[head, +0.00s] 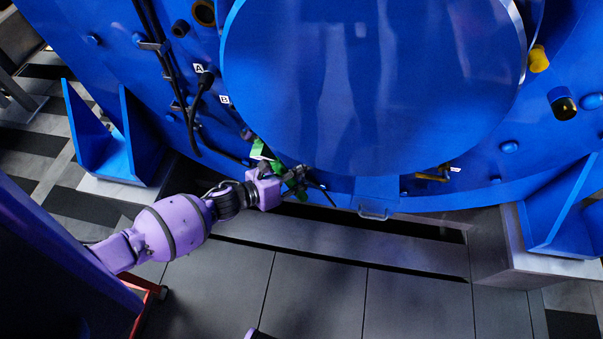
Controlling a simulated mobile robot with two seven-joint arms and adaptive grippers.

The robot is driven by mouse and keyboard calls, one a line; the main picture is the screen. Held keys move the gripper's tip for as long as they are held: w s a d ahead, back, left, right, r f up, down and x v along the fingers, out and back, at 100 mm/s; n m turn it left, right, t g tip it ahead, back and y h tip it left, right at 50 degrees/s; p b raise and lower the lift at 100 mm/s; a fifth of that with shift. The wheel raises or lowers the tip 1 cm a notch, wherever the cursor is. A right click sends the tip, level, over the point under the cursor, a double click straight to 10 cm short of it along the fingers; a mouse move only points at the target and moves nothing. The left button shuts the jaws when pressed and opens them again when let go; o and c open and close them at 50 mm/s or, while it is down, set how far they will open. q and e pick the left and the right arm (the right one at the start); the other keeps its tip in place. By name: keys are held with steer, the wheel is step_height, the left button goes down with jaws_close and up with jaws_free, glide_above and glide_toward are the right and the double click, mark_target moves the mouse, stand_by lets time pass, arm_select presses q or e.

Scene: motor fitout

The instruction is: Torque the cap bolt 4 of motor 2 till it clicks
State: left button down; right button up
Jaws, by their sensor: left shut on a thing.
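The large blue motor (370,85) fills the top of the head view, with a big round blue cover at its middle. My left gripper (293,178), on the purple arm, is at the lower left edge of this cover. It is shut on a slim dark tool (322,191), whose tip end points right and down. Green parts (262,150) show beside the gripper, close to the motor face. The cap bolt itself is hidden or too small to tell. I cannot tell whether the tool touches a bolt. My right gripper is not in view.
Blue brackets stand at the left (113,140) and right (558,215) of the motor. Black cables (180,85) run down its left side, near labels A and B. A small yellow fitting (433,176) sits low on the right. The grey floor (310,290) in front is clear.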

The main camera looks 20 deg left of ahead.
arm_select(q)
steer(key=shift+w+a+b, duration=0.25)
steer(key=shift+w+b, duration=0.05)
steer(key=shift+w, duration=0.7)
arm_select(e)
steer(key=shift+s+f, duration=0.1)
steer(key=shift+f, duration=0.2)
arm_select(q)
steer(key=shift+a, duration=0.2)
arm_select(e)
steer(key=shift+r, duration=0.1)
arm_select(q)
steer(key=shift+s+a+f+m+g+y+p, duration=0.15)
steer(key=shift+a+f+m+g+y+p, duration=0.15)
steer(key=shift+a, duration=0.3)
steer(key=shift+s+a+f+m+g+y+p, duration=0.1)
steer(key=shift+s+a+f+y+p, duration=0.1)
steer(key=shift+a+f+p, duration=0.3)
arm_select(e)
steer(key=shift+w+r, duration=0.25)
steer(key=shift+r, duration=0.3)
arm_select(q)
steer(key=shift+r, duration=0.2)
steer(key=shift+a, duration=0.2)
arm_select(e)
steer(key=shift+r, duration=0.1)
